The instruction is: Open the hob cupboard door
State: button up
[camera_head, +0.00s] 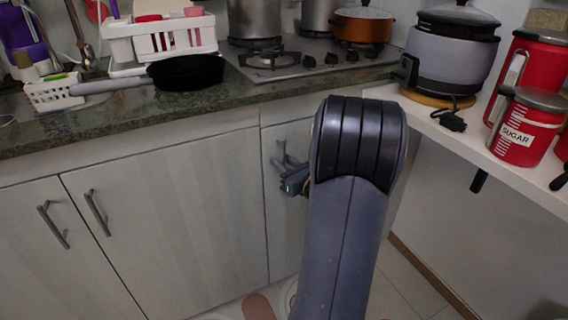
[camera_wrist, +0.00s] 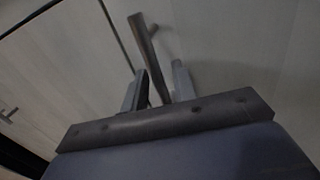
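The hob cupboard door (camera_head: 283,223) is the pale wooden door under the hob, right of a wider door. It looks shut. My arm hides its right part in the head view. In the wrist view the door (camera_wrist: 240,50) fills the right side, and its dark bar handle (camera_wrist: 147,45) stands upright, slightly tilted. My gripper (camera_head: 287,165) is at the handle. In the wrist view its fingers (camera_wrist: 159,88) stand apart on either side of the handle's lower part, with a small gap showing. I cannot tell whether either finger touches the handle.
The neighbouring door (camera_head: 175,220) with its handle (camera_head: 97,212) is shut on the left. Above is a green stone counter (camera_head: 140,125) with a hob (camera_head: 290,62) and a black pan (camera_head: 187,72). A white shelf (camera_head: 460,140) with red canisters juts out at right.

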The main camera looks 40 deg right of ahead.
grip_shut()
jog(key=shift+s, duration=0.15)
